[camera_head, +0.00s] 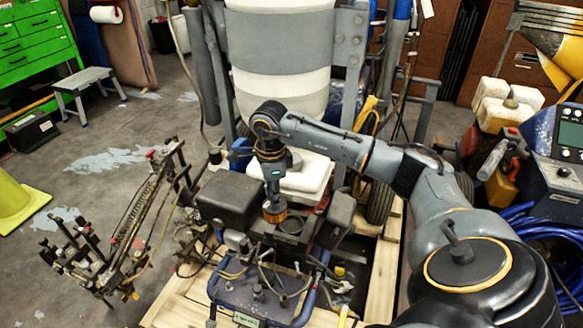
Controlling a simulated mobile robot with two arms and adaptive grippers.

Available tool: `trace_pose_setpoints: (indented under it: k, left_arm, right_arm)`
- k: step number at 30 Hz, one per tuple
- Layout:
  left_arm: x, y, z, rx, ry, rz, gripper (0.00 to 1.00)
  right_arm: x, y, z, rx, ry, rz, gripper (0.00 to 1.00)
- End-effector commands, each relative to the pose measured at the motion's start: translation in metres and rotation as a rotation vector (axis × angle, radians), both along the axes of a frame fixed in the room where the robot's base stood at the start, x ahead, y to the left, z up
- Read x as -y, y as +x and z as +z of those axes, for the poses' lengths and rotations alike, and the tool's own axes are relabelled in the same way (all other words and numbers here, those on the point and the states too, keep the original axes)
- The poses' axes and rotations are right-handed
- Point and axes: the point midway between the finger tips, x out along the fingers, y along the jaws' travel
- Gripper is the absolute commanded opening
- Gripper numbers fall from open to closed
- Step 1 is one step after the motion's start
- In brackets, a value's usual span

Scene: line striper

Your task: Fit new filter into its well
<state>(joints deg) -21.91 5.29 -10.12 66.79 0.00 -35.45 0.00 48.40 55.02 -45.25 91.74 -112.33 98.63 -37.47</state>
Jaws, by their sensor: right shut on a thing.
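My right arm reaches in from the right and across the line striper (262,290). My right gripper (273,203) points down and is shut on an orange and dark round filter (275,215). The filter hangs at the left edge of a dark round opening (291,225) on the machine's engine, which looks like the well. The view is too small to tell whether the filter touches the engine. My left gripper is not in view.
A black box-shaped engine part (230,198) stands close left of the gripper, and another dark housing (341,213) is to the right. A white tank (280,90) rises behind. Wooden pallet boards (375,285) lie below. Open floor lies to the left.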

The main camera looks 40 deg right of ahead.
Motion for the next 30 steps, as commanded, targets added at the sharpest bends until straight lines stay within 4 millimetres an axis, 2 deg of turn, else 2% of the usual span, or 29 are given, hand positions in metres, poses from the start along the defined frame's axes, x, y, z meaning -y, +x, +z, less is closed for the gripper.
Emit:
trace_pose_setpoints:
  k: [1,3,7,12,20,30]
  left_arm:
    - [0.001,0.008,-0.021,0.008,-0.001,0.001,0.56]
    - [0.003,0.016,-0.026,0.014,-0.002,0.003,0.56]
    - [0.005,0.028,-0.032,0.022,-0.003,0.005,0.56]
    - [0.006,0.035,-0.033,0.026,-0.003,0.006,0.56]
    - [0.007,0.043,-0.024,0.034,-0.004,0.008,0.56]
    - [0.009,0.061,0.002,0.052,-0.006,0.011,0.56]
  right_arm:
    - [0.015,0.004,-0.021,0.003,-0.002,-0.146,0.0]
    - [0.031,0.008,-0.028,0.002,-0.002,-0.338,0.0]
    - [0.055,0.011,-0.036,0.001,-0.001,-0.625,0.0]
    - [0.072,0.013,-0.038,0.001,0.0,-0.84,0.0]
    - [0.076,0.013,-0.04,0.0,-0.002,-0.894,0.0]
    - [0.075,0.013,-0.052,0.0,-0.002,-0.891,0.0]
